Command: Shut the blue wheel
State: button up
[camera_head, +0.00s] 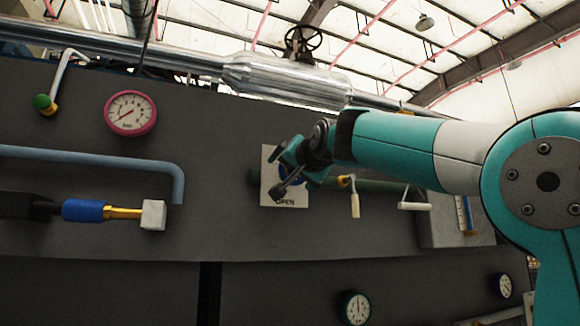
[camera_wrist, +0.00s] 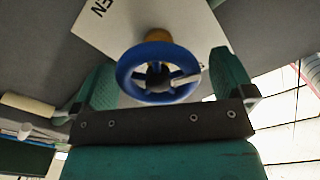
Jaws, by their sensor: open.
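The blue wheel (camera_wrist: 158,52) shows in the wrist view as a round blue rim on a brass-coloured stem, in front of a white plate (camera_wrist: 92,28) with part of a word, "EN". In the head view the plate (camera_head: 270,195) reads "OPEN", and only a bit of the blue wheel shows behind my gripper. My gripper (camera_head: 282,172) is open in front of the plate. In the wrist view its two teal fingers (camera_wrist: 165,75) stand apart, one on each side of the wheel. I cannot tell whether they touch the rim.
On the dark panel are a red gauge (camera_head: 130,113), a blue-grey pipe (camera_head: 90,156) and a blue-and-brass fitting (camera_head: 88,210) at left. White-handled cranks (camera_head: 355,204) are right of the plate. A green-rimmed gauge (camera_head: 355,308) is below. The panel between fitting and plate is mostly bare.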

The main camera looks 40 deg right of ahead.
jog(key=c, duration=0.9)
jog(key=shift+s+a+r, duration=0.1)
jog(key=shift+a, duration=0.05)
jog(key=shift+m+b, duration=0.3)
jog(key=shift+m, duration=0.1)
jog(key=m+b, duration=0.2)
jog(key=m, duration=0.2)
jog(key=m+b, duration=0.1)
jog(key=m, duration=0.1)
jog(key=shift+d+m, duration=0.25)
jog(key=shift+m, duration=0.05)
jog(key=m+b, duration=0.1)
jog(key=m, duration=0.2)
jog(key=m+b, duration=0.1)
jog(key=m, duration=0.2)
jog(key=shift+f+m+b, duration=0.2)
jog(key=shift+m+b, duration=0.1)
jog(key=shift+b, duration=0.05)
